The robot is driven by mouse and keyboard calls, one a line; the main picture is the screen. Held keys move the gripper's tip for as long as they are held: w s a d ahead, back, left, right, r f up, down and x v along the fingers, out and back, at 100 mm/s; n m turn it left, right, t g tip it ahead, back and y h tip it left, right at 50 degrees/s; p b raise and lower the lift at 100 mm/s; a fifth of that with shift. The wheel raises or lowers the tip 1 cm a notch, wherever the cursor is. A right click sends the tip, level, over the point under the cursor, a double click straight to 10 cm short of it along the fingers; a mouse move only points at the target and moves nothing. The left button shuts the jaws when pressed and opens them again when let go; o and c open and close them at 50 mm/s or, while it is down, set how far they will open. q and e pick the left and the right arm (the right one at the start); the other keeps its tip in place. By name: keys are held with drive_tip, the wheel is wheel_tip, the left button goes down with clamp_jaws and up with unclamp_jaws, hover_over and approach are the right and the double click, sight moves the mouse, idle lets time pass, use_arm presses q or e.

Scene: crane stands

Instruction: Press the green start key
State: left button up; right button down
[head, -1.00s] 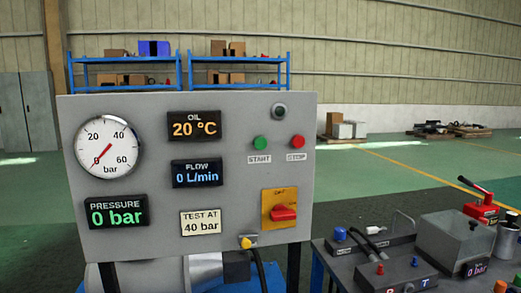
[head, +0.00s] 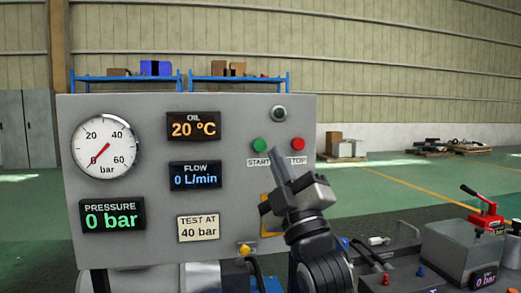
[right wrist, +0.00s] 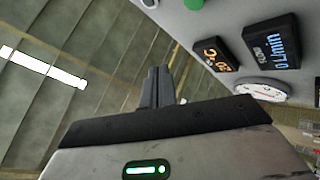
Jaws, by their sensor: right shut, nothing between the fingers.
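The green start key (head: 260,145) is on the grey control panel (head: 225,110), above a START label. Its green edge also shows at the top of the right wrist view (right wrist: 194,3). My right gripper (head: 276,153) is shut and empty, its fingertips pointing up just below and right of the green key in the head view. I cannot tell how far they are from the panel face. The shut fingers also show in the right wrist view (right wrist: 156,72). The red stop key (head: 298,144) is right of the fingertips. My left gripper is not in view.
The panel also carries a round gauge (head: 105,146), an oil display (head: 194,126), a flow display (head: 195,175) and a pressure display (head: 112,215) reading 0 bar. My right arm hides most of the orange switch plate (head: 266,232). A grey box (head: 460,247) stands at right.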

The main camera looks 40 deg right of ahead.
drive_tip(key=shift+w, duration=0.1)
approach(260, 139)
drive_tip(key=shift+s+a+r+x, duration=0.1)
drive_tip(key=shift+r+x, duration=0.05)
drive_tip(key=shift+x, duration=0.7)
drive_tip(key=shift+s+a+r+x, duration=0.1)
drive_tip(key=shift+a+x, duration=0.05)
drive_tip(key=shift+x, duration=0.7)
drive_tip(key=shift+s+a+r+x, duration=0.1)
drive_tip(key=shift+r+x, duration=0.05)
drive_tip(key=shift+x, duration=0.75)
drive_tip(key=shift+w+d, duration=0.1)
drive_tip(key=shift+w, duration=0.05)
drive_tip(key=shift+w+d, duration=0.1)
drive_tip(key=shift+w, duration=0.1)
drive_tip(key=shift+w+d, duration=0.25)
drive_tip(key=shift+w, duration=0.15)
idle(0.9)
idle(0.4)
drive_tip(key=shift+s+a, duration=0.45)
drive_tip(key=shift+s, duration=0.35)
drive_tip(key=shift+s+a+p, duration=0.1)
drive_tip(key=shift+s+a, duration=0.3)
drive_tip(key=shift+s, duration=0.35)
drive_tip(key=shift+s+a+p, duration=0.1)
drive_tip(key=shift+s+a, duration=0.3)
drive_tip(key=shift+s, duration=0.35)
drive_tip(key=shift+s+a+p, duration=0.1)
drive_tip(key=shift+s+a, duration=0.3)
drive_tip(key=shift+s, duration=0.3)
